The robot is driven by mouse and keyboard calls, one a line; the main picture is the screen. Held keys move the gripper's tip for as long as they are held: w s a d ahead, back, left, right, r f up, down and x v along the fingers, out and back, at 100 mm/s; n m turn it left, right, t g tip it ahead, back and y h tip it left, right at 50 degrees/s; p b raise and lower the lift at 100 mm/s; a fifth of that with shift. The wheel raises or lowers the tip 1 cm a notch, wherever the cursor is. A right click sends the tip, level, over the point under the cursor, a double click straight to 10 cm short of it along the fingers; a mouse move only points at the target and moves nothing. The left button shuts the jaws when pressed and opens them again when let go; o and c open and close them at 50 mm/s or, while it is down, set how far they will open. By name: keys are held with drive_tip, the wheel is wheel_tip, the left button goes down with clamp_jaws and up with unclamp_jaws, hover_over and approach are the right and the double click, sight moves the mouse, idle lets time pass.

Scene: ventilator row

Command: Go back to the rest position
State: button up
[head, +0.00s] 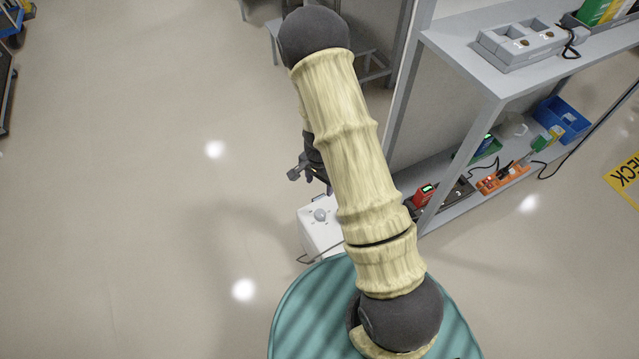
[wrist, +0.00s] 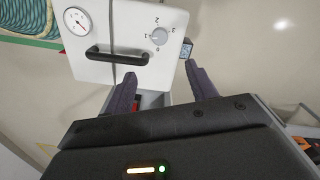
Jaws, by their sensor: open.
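My gripper (head: 312,176) hangs below my arm in the head view, mostly hidden behind it. In the wrist view my gripper (wrist: 160,70) is open, with two dark fingers apart and nothing seen held between them. Past the fingers is a white machine (wrist: 95,70) with a round gauge (wrist: 77,21), a black bar handle (wrist: 117,54) and a grey rotary knob (wrist: 160,36) with numbers around it. I cannot tell whether the fingers touch the machine. The white machine (head: 318,236) also shows in the head view, partly hidden behind my arm.
A grey shelf unit (head: 470,75) stands at the right, with a grey socket box (head: 520,43) on top. Its lower shelf holds a blue bin (head: 562,118), an orange power strip (head: 503,178) and a red device (head: 424,194). The floor (head: 120,200) at the left is clear.

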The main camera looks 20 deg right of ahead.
drive_tip(key=shift+r, duration=0.1)
idle(0.3)
drive_tip(key=s+r+n+t, duration=0.1)
drive_tip(key=s+r+n, duration=0.5)
drive_tip(key=r, duration=0.6)
drive_tip(key=s+r+n+t, duration=0.2)
drive_tip(key=s+r+n, duration=0.4)
drive_tip(key=r, duration=0.7)
wheel_tip(320, 180, up, 28)
drive_tip(key=s+m+p, duration=0.1)
drive_tip(key=p, duration=2.7)
drive_tip(key=shift+p, duration=0.35)
drive_tip(key=shift+s+a, duration=0.1)
